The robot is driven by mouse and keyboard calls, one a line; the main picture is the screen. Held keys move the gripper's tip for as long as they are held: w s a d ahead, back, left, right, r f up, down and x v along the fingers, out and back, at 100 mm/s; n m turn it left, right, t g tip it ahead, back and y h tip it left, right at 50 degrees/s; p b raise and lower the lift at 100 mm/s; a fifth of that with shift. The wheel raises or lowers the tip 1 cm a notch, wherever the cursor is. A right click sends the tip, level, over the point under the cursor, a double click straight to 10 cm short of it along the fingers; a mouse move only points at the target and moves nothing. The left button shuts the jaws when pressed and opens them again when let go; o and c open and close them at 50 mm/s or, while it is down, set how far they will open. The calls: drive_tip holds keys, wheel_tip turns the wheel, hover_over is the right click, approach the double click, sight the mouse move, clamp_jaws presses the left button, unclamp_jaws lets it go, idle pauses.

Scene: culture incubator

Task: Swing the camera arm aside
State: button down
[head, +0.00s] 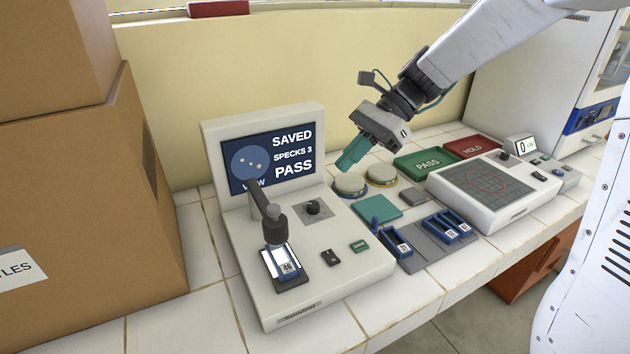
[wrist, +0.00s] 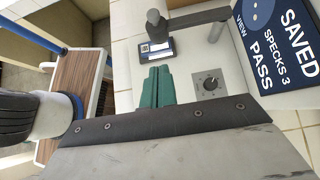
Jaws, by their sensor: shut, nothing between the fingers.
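The camera arm (head: 264,203) is a dark grey bar reaching forward from beneath the screen, ending in a round camera head (head: 275,227). The head stands over a blue-framed slide marked 46 (head: 288,268) on the pale viewer (head: 330,285). In the wrist view the camera arm (wrist: 195,22) runs across the top, with the slide (wrist: 157,50) under its head. My gripper (head: 350,157) has teal fingers, shut and empty. It is in the air to the right of the viewer's screen, apart from the camera arm. The fingers (wrist: 157,87) also show in the wrist view.
The screen (head: 272,157) reads SAVED, SPECKS 3, PASS. A knob (head: 313,207) and two buttons sit right of the camera arm. Round lidded dishes (head: 350,184), slide holders (head: 397,242), PASS (head: 425,163) and HOLD (head: 472,147) trays and a gridded device (head: 490,190) stand further right. Cardboard boxes (head: 80,200) are left.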

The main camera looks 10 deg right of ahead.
approach(283, 217)
wheel_tip(283, 217, down, 4)
drive_tip(key=a, duration=0.2)
drive_tip(key=shift+s+a+r, duration=0.2)
drive_tip(key=shift+s+a, duration=0.1)
drive_tip(key=shift+a, duration=0.1)
drive_tip(key=shift+s+a+r, duration=0.2)
drive_tip(key=shift+s+a, duration=0.05)
drive_tip(key=shift+a, duration=0.2)
drive_tip(key=shift+s+a, duration=0.1)
drive_tip(key=shift+a, duration=0.5)
